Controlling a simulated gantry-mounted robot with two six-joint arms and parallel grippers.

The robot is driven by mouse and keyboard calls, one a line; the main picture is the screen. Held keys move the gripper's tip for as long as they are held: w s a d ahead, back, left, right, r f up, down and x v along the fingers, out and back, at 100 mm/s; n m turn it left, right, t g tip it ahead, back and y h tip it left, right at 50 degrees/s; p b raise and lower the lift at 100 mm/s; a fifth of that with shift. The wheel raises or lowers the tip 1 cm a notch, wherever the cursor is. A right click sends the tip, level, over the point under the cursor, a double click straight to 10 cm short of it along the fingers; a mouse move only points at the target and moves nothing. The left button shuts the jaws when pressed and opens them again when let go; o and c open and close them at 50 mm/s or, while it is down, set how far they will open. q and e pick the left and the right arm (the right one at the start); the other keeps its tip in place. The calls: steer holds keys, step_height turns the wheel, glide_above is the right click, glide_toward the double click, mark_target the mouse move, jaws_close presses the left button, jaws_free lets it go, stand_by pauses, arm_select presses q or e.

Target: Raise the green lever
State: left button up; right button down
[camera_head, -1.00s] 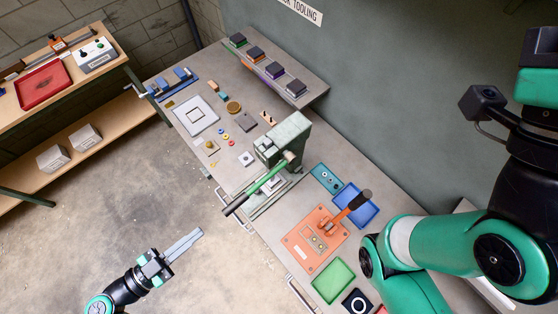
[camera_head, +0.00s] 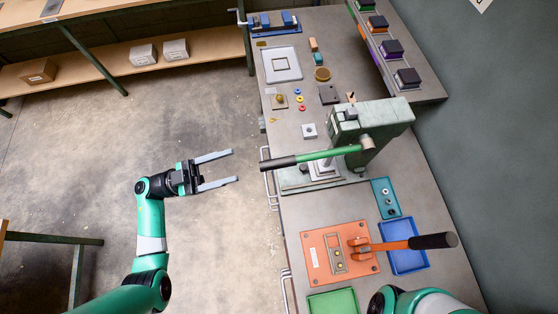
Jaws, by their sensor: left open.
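The green lever (camera_head: 318,156) with a black grip (camera_head: 279,163) sticks out to the left from the fly press (camera_head: 371,133), past the bench's left edge. It looks roughly level. My left gripper (camera_head: 229,169) is open and empty over the floor, left of the black grip, with its two grey fingers pointing right toward it. A gap separates the fingertips from the grip. My right gripper is not in view; only a green part of my right arm shows at the bottom right.
The grey bench (camera_head: 293,218) carries an orange fixture (camera_head: 332,254) with an orange, black-gripped handle, a blue tray (camera_head: 405,260), a green tray (camera_head: 333,302) and a teal plate (camera_head: 385,197). Metal rails (camera_head: 267,182) run along its left edge. The floor (camera_head: 200,115) around my left gripper is clear.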

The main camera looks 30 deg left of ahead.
arm_select(q)
step_height(320, 180, down, 6)
steer(key=b, duration=0.4)
steer(key=p, duration=0.2)
glide_toward(290, 160)
steer(key=shift+m+h, duration=0.4)
steer(key=x, duration=0.6)
steer(key=shift+w+d+f, duration=0.15)
steer(key=shift+w, duration=0.1)
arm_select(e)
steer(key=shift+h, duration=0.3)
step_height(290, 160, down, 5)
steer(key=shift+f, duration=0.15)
arm_select(q)
steer(key=shift+c, duration=0.2)
jaws_close()
